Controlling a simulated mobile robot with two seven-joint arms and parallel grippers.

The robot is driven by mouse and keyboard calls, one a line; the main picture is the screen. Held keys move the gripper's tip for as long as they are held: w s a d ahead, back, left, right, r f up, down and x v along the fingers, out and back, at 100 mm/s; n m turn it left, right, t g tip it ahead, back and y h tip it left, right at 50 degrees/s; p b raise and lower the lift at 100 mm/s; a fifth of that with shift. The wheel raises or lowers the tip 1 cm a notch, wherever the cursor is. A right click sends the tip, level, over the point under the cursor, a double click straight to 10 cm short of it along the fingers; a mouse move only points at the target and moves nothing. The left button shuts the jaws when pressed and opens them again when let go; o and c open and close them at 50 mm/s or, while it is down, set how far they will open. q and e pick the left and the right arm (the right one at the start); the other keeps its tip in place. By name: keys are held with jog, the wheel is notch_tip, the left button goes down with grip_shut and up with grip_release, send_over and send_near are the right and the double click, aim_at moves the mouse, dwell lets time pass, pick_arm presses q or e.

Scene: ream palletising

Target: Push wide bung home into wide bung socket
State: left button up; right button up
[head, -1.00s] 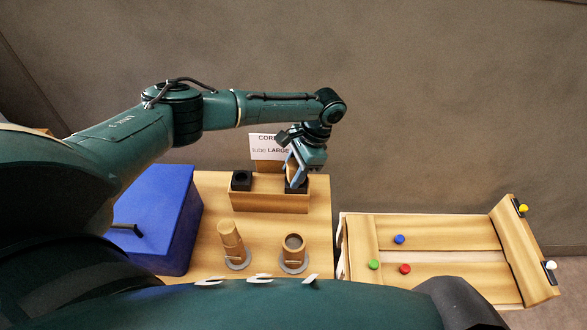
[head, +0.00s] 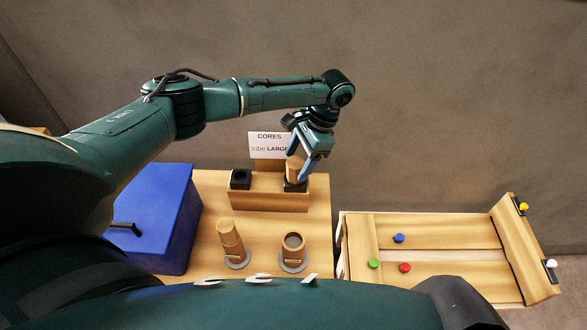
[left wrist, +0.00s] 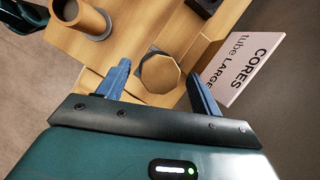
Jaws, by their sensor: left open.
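The wide bung is a light wooden, many-sided block (head: 293,170) that stands in the right black socket (head: 293,187) of a wooden rack. How deep it sits is hard to tell. Its flat top (left wrist: 160,73) shows in the left wrist view, between my finger tips. My left gripper (head: 297,164) is open, with its fingers apart at the bung's upper part. In the left wrist view the left gripper (left wrist: 159,72) has a gap between each finger and the bung. My right gripper is not in view.
The rack's left black socket (head: 241,179) looks empty. A capped tube (head: 230,238) and an open tube (head: 294,246) stand in front. A sign (head: 269,143) stands behind the rack, a blue box (head: 160,215) at left.

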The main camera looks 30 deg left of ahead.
pick_arm(q)
jog(key=b+v, duration=0.1)
jog(key=v, duration=0.8)
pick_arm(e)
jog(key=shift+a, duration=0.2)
